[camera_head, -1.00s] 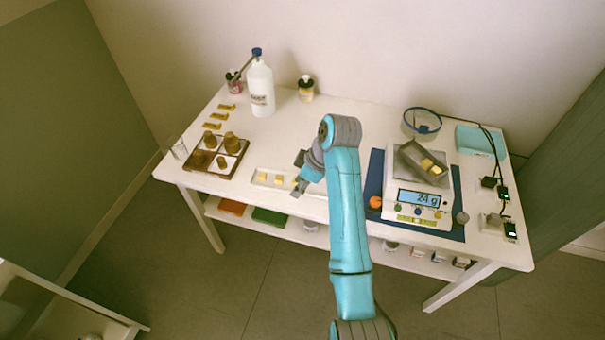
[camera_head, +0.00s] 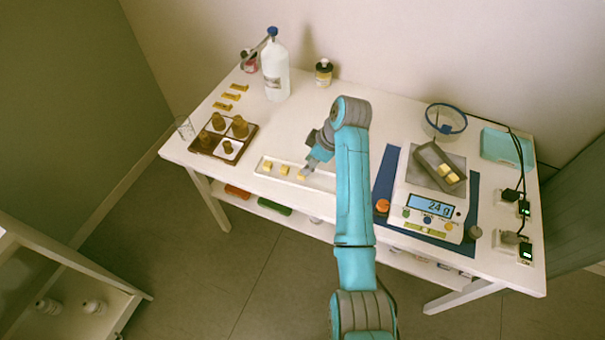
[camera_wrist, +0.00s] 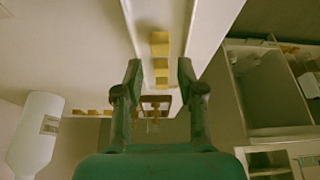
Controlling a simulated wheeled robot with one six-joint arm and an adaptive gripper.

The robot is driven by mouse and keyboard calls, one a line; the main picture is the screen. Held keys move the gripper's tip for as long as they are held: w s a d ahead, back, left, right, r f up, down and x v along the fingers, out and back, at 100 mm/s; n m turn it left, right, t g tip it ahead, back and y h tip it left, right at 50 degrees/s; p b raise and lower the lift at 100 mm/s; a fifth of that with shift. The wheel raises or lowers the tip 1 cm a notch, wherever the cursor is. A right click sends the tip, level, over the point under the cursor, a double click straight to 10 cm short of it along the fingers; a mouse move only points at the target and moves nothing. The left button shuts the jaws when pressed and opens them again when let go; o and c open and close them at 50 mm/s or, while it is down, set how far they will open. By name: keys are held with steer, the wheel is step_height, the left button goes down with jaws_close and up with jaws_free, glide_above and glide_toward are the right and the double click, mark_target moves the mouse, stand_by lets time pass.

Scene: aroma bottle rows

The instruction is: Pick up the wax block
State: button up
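Three small yellow wax blocks lie in a row on a long white tray (camera_head: 320,180) near the table's front edge: the left block (camera_head: 267,166), the middle block (camera_head: 284,170) and the right block (camera_head: 301,176). My gripper (camera_head: 309,169) is at the right block in the head view, its tip partly hidden. In the wrist view my gripper (camera_wrist: 160,70) is open and empty, and the row of blocks, with the nearest-to-top one (camera_wrist: 160,38), shows between and beyond its fingers. I cannot tell the height of the fingers above the tray.
A scale (camera_head: 428,214) reading 24 g holds a grey scoop-like container (camera_head: 432,158) with yellow blocks, right of my arm. A brown holder (camera_head: 205,150) with brown jars is at left.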

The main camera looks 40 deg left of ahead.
steer(key=shift+x, duration=2.6)
steer(key=shift+d, duration=0.1)
steer(key=c, duration=0.5)
